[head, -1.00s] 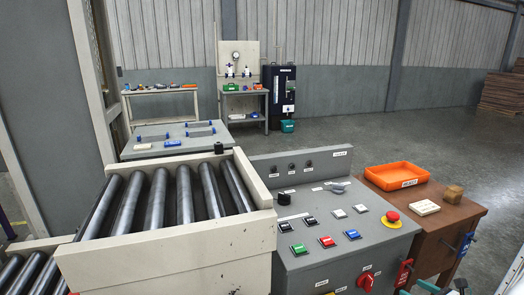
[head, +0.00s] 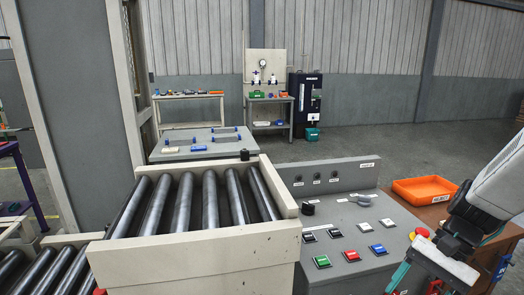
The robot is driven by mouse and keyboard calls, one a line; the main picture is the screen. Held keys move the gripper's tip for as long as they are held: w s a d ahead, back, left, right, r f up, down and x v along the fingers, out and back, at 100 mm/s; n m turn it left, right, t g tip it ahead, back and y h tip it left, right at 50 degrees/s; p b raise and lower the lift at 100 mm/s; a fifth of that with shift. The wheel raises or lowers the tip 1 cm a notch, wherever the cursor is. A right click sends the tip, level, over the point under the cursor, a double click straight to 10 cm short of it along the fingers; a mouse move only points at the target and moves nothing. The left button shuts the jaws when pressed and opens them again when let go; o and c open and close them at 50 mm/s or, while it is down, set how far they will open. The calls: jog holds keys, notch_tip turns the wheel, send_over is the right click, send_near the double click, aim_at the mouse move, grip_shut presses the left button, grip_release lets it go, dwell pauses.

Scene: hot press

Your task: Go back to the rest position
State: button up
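My gripper (head: 415,284) is at the lower right of the head view, pointing down and left in front of the control panel's right end. My white and black wrist reaches in from the right edge. Two teal finger parts show, but their tips run off the bottom edge, so I cannot tell whether they are open or shut. I see nothing held between the parts that show. No separate object of the task is in view.
The grey control panel (head: 340,205) with several coloured buttons stands beside the roller conveyor (head: 205,247). A grey table (head: 205,153) stands behind the conveyor. Open floor lies at back right.

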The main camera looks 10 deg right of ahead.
jog(key=s+a+r+n+t+h, duration=0.1)
jog(key=s+a+r+n+h, duration=0.2)
jog(key=r, duration=0.3)
jog(key=s+a+r+n+t+h, duration=0.2)
jog(key=a+r+n+h, duration=0.1)
jog(key=a+r+n, duration=0.1)
jog(key=r+n, duration=0.1)
jog(key=n, duration=0.1)
jog(key=shift+s+a+r+n+h, duration=0.3)
jog(key=shift+s+r, duration=0.05)
jog(key=shift+s, duration=0.05)
dwell(1.6)
